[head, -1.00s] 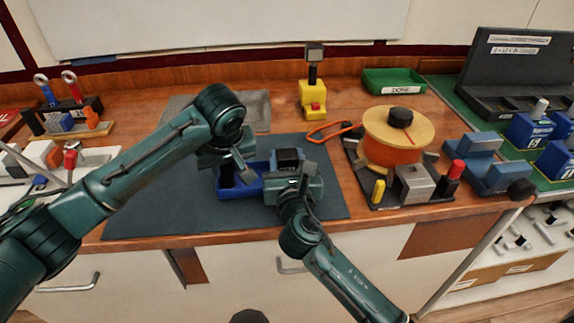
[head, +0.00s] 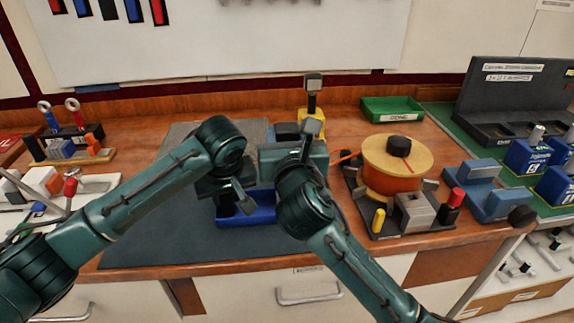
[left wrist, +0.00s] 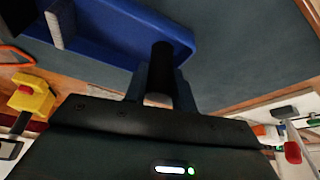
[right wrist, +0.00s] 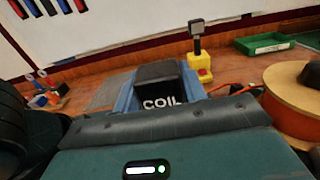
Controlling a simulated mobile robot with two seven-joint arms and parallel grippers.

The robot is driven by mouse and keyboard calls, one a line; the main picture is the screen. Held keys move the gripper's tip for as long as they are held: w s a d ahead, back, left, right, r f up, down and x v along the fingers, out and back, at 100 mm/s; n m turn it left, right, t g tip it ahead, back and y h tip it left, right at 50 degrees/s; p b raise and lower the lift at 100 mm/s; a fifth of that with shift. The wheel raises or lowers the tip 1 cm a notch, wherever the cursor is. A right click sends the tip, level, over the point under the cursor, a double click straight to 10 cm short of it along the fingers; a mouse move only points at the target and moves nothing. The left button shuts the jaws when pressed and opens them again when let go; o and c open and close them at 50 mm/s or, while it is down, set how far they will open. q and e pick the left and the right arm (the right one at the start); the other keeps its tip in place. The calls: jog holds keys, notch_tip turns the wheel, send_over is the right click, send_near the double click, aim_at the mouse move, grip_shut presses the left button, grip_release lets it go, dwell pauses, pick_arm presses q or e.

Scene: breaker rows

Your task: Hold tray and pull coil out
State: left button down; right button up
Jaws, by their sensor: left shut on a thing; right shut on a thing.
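The blue tray (head: 262,214) sits on the dark mat, partly hidden by my arms. My left gripper (head: 238,198) is shut on a dark upright post (left wrist: 160,70) at the tray's end, as the left wrist view shows. The tray (left wrist: 105,28) also shows there, with a grey upright piece inside. My right gripper (head: 288,142) is shut on the black coil block (head: 286,131), above and beyond the tray. In the right wrist view the coil (right wrist: 158,85) shows a white COIL label between the fingers. The gap beneath the coil is hidden in the head view.
A yellow stand (head: 313,118) is behind the coil. An orange wire spool (head: 394,165) is at the right, with a green DONE bin (head: 393,108) behind it. A tool rack (head: 72,145) is at the left. The mat (head: 165,225) left of the tray is clear.

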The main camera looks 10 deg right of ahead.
aim_at(287, 126)
notch_tip(287, 126, up, 5)
jog(key=shift+f, duration=0.1)
pick_arm(q)
jog(key=c, duration=1.1)
grip_release()
jog(key=shift+o, duration=0.2)
